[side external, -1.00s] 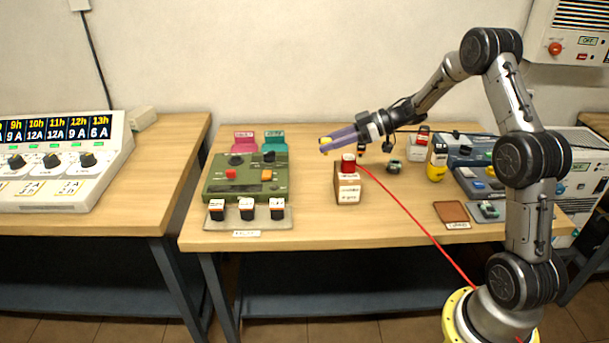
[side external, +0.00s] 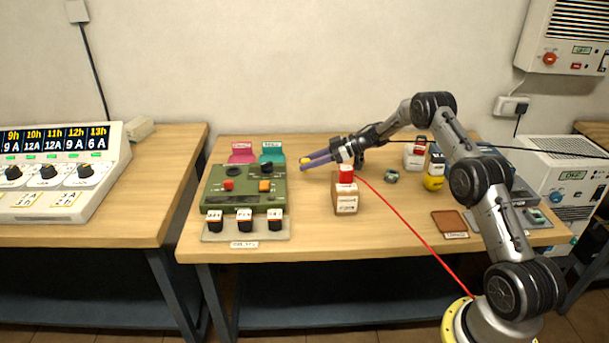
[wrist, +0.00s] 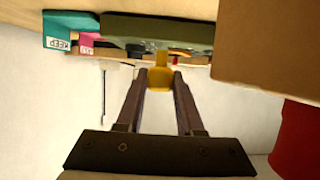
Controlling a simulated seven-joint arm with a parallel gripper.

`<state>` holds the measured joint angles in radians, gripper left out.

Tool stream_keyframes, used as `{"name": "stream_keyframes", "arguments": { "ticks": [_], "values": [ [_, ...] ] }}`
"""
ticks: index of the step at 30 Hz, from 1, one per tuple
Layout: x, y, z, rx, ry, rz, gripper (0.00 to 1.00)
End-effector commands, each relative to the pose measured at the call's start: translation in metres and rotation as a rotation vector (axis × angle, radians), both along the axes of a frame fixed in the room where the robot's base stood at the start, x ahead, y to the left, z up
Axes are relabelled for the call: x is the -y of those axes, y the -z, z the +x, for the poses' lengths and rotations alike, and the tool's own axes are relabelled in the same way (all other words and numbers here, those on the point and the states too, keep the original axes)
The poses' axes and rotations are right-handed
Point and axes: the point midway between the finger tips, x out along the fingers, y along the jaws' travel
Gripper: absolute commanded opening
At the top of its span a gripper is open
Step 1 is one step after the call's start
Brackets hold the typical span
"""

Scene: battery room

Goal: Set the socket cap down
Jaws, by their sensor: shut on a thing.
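The socket cap (wrist: 160,77) is a small yellow round piece between my fingertips. It also shows in the side view (side external: 304,161) as a yellow spot at the finger ends. My gripper (wrist: 157,82) is shut on it, with long purple-grey fingers lying nearly level and pointing left in the side view. The cap appears above the table, just right of the green control box (side external: 226,201); the exact gap below it is hard to tell. In the wrist view, the box's edge (wrist: 150,28) appears above the cap.
Pink (side external: 242,153) and teal (side external: 272,152) trays sit behind the box. Three black-and-white switches stand in front. Bare tabletop lies between box and block.

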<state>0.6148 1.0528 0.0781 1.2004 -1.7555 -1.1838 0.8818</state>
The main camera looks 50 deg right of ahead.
Motion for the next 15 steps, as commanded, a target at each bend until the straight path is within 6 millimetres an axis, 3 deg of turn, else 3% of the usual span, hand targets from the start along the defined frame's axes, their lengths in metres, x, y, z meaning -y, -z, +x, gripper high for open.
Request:
{"name": "stream_keyframes", "arguments": {
  "ticks": [6,11,15],
  "values": [
    [0.005,0.020,0.016,0.002,0.000,-0.001,0.00],
    [0.006,0.026,0.021,0.001,0.000,0.000,0.00],
    [0.007,0.046,0.023,-0.002,0.000,0.002,0.00]
  ]
}}
